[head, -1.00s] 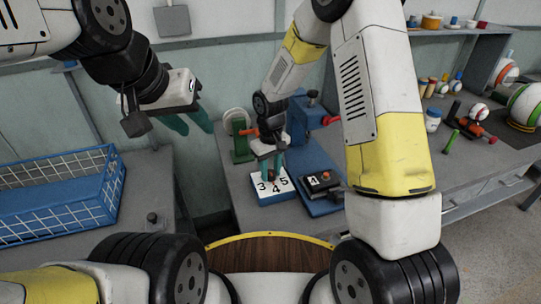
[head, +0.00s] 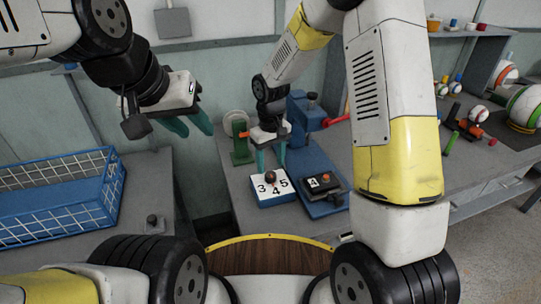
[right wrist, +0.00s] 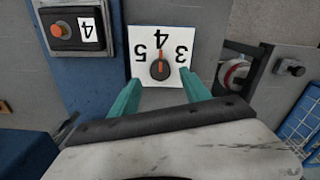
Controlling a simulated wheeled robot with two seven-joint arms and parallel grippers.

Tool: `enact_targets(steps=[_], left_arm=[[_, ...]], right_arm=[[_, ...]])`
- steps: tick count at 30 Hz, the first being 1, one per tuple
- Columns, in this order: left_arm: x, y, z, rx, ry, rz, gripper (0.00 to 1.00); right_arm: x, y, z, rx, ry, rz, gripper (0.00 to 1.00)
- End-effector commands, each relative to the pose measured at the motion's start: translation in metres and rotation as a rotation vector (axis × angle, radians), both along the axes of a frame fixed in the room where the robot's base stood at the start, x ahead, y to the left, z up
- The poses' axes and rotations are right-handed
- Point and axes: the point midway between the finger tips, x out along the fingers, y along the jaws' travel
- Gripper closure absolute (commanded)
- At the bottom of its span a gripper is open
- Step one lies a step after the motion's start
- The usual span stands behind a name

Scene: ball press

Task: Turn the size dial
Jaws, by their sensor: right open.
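The size dial is a dark round knob (right wrist: 159,69) with an orange mark, on a white plate (head: 259,198) numbered 3, 4 and 5. In the right wrist view the orange mark points to the 4. My right gripper (head: 268,161) is open and empty just above and behind the dial; its teal fingers are apart from the knob. In the right wrist view its fingertips (right wrist: 160,90) stand on either side below the knob. My left gripper (head: 192,126) is open and empty, high above the gap between the tables.
A blue unit with a black box (head: 322,184) showing a 4 and an orange button stands right of the dial. A blue press with a red handle (head: 336,121) and a green spool (head: 240,140) are behind. A blue wire basket (head: 60,205) sits at left.

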Motion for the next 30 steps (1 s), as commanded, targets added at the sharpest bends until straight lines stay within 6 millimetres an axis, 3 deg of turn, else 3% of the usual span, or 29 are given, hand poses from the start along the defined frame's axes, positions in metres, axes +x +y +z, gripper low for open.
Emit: enact_targets(steps=[6,20,23,30], left_arm=[[0.0,0.0,0.0,0.0,0.0,0.0,0.64],[0.0,0.0,0.0,0.0,0.0,0.0,0.64],[0.0,0.0,0.0,0.0,0.0,0.0,0.64],[0.0,0.0,0.0,0.0,0.0,0.0,0.64]], right_arm=[[0.001,0.0,0.027,0.001,-0.002,-0.001,0.45],[-0.001,-0.004,0.038,0.004,-0.01,-0.01,0.45],[-0.005,-0.015,0.062,0.019,-0.04,-0.041,0.45],[-0.042,-0.063,0.148,0.09,-0.164,-0.181,0.45]])
